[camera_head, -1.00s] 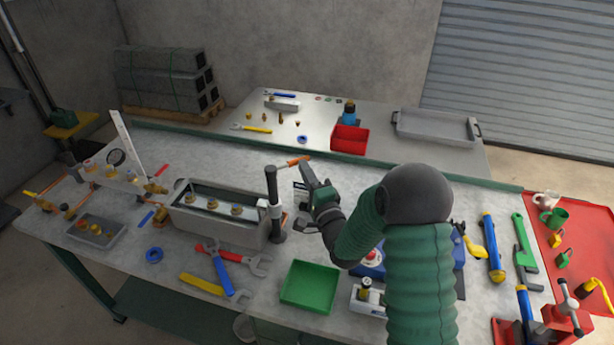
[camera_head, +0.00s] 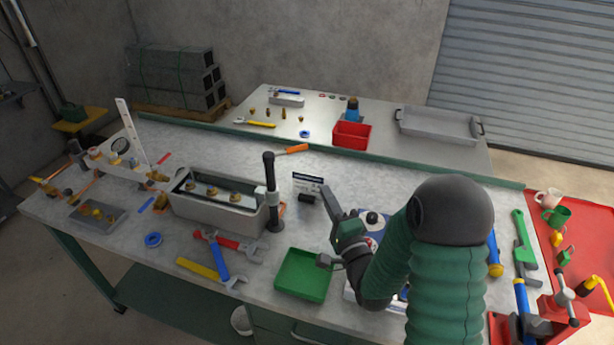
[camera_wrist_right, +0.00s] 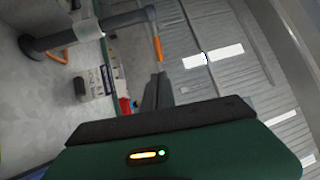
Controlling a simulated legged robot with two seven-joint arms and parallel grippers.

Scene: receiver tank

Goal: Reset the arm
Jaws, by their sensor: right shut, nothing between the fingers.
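My right gripper (camera_head: 328,198) is over the workbench (camera_head: 130,240), to the right of the black post with a grey clamp (camera_head: 271,195). Its fingers are together with nothing between them, pointing up and away from me. The fingers (camera_wrist_right: 158,92) also show in the right wrist view, in front of the grey shutter. My right arm in its green sleeve comes in from the lower right and hides part of a blue-and-white device (camera_head: 373,222). My left gripper is not in view.
A grey tank (camera_head: 215,208) stands beside the post. Wrenches (camera_head: 220,258) lie in front of it. A red mat with mugs (camera_head: 590,240) is at the right. A second table behind holds a red bin (camera_head: 351,136).

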